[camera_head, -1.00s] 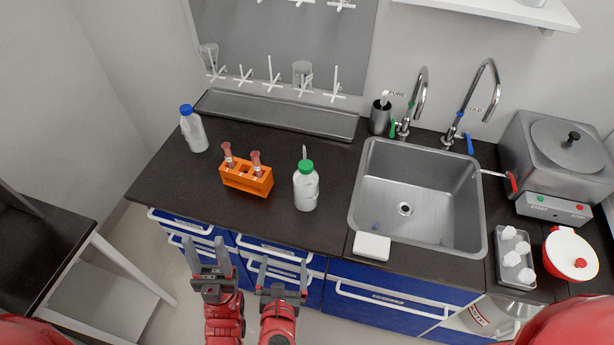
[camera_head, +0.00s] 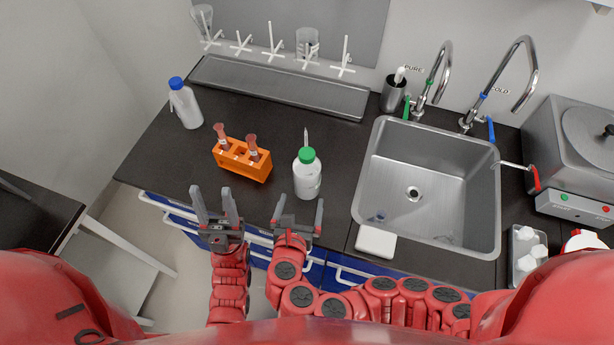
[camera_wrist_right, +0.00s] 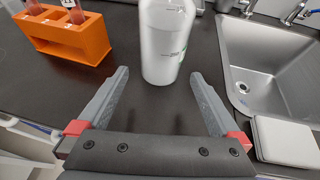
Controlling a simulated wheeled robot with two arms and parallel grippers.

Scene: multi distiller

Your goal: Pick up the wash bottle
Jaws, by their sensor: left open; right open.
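A white wash bottle with a green cap and a thin spout (camera_head: 307,178) stands upright on the dark counter, left of the sink. In the right wrist view its body (camera_wrist_right: 165,45) stands just beyond and between the two fingertips; its top is cut off. My right gripper (camera_head: 299,210) is open and empty, in front of this bottle. My left gripper (camera_head: 212,195) is open and empty, near the counter's front edge below the orange rack. Another white bottle with a blue cap (camera_head: 186,107) stands at the counter's left end.
An orange rack (camera_head: 241,160) with red-topped tubes stands left of the green-capped bottle. The steel sink (camera_head: 470,175) and a white block (camera_head: 376,242) are to the right. A grey trough (camera_head: 280,88) runs along the back wall. The counter just around the bottle is clear.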

